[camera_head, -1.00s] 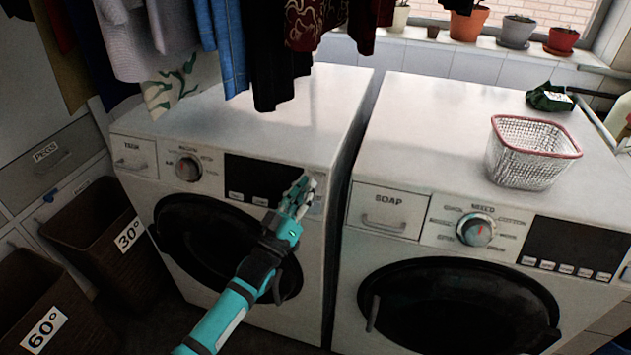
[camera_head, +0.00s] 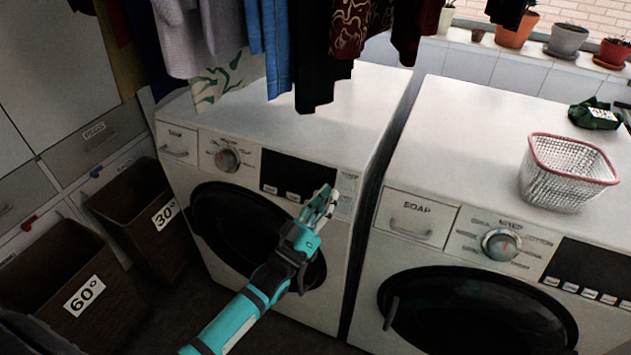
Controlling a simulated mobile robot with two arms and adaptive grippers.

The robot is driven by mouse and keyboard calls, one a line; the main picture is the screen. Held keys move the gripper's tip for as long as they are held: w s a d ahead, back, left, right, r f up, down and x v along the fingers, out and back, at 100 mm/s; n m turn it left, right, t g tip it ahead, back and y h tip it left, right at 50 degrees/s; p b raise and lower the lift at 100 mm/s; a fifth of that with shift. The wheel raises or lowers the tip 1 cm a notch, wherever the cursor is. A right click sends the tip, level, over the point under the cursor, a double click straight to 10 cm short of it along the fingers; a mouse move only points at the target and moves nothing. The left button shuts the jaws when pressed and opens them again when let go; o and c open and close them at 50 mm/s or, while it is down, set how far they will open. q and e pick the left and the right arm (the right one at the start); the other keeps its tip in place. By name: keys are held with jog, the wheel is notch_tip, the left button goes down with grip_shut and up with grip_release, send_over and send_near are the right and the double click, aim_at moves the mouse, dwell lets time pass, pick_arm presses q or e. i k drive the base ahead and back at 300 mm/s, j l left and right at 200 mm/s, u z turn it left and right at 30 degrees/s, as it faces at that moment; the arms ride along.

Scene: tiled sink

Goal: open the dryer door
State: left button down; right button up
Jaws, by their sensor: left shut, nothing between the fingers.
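The dryer appears to be the left white machine (camera_head: 340,110), with a small drawer at its top left. Its round dark door (camera_head: 238,225) looks shut. A handle (camera_head: 303,278) shows at the door's right edge, beside my arm. My left gripper (camera_head: 322,205) is shut and empty. In the picture it overlaps the machine's front, just below the right end of the display (camera_head: 297,178). My teal forearm covers the lower right part of the door. I cannot tell whether the gripper touches the machine. My right gripper is not in view.
A second machine (camera_head: 460,135) with a SOAP drawer stands close on the right, a wire basket (camera_head: 567,172) on top. Hanging clothes (camera_head: 310,45) overhang the left machine's back. Brown bins labelled 30° (camera_head: 142,206) and 60° (camera_head: 60,270) stand at the left.

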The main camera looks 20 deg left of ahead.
aim_at(242, 231)
jog(key=u, duration=1.25)
